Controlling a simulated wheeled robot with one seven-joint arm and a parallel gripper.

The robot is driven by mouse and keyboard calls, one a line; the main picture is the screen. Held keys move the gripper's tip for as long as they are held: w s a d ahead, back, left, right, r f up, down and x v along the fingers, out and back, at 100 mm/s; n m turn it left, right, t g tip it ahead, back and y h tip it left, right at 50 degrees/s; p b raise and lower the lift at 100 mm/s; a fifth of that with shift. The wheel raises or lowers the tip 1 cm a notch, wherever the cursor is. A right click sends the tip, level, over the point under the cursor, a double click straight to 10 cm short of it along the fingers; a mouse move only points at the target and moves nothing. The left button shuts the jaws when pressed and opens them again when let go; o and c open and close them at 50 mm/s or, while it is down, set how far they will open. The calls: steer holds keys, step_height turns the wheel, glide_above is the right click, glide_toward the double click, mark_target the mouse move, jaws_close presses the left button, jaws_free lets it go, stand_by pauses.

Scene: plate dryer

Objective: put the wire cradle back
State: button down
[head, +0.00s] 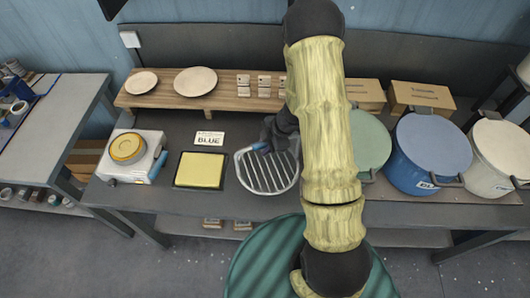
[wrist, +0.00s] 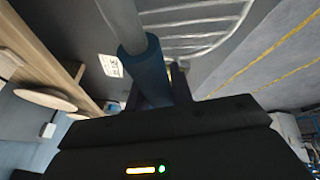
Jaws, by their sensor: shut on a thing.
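The wire cradle (head: 268,176) is a round silver rack of parallel bars with a blue handle. In the head view it is at the middle of the dark bench, right of the yellow pad. My gripper (head: 270,140) is shut on its blue handle at the rack's back edge. In the wrist view the blue handle (wrist: 146,70) runs between the fingers of my gripper (wrist: 165,90), with the bars of the cradle (wrist: 195,28) beyond. I cannot tell whether the cradle touches the bench. My arm hides part of the bench to its right.
A white device with a yellow disc (head: 128,148) stands farther left. A wooden shelf (head: 220,102) holds two plates. Green, blue (head: 430,152) and white lidded pots stand right.

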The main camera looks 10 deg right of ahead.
steer(key=shift+f, duration=1.85)
steer(key=c, duration=1.2)
jaws_free()
steer(key=shift+f, duration=0.1)
steer(key=shift+c, duration=0.2)
steer(key=v, duration=1.2)
steer(key=shift+p, duration=0.3)
